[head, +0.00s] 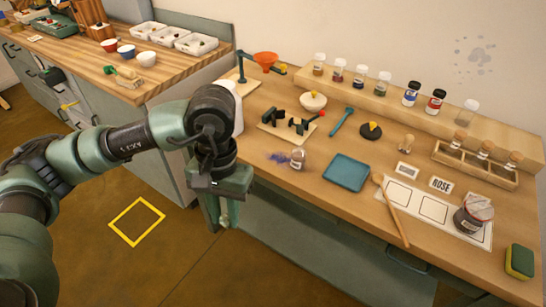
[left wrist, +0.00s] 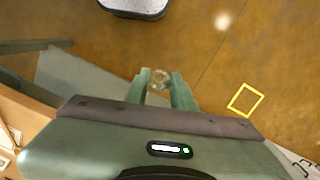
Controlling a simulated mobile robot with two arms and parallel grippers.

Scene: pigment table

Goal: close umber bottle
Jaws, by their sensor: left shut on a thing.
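My left gripper (head: 226,220) hangs over the floor in front of the table's left end, well apart from the bottles. It is shut on a small round thing, pale brown in the left wrist view (left wrist: 160,78), mostly hidden by the fingers; I cannot tell for sure what it is. A small glass bottle (head: 298,159) stands on the table beside a blue-purple smear. A bottle with brown contents (head: 319,65) stands at the left end of the back ledge. I cannot tell which bottle is the umber one. My right gripper is not in view.
A blue tray (head: 346,172), a wooden spoon (head: 396,212) and a dark jar (head: 472,214) lie or stand on the table (head: 320,208). A rack (head: 468,165) holds cork-topped bottles. A white container (head: 229,92) stands behind my left arm. Yellow square (head: 137,222) marks the floor.

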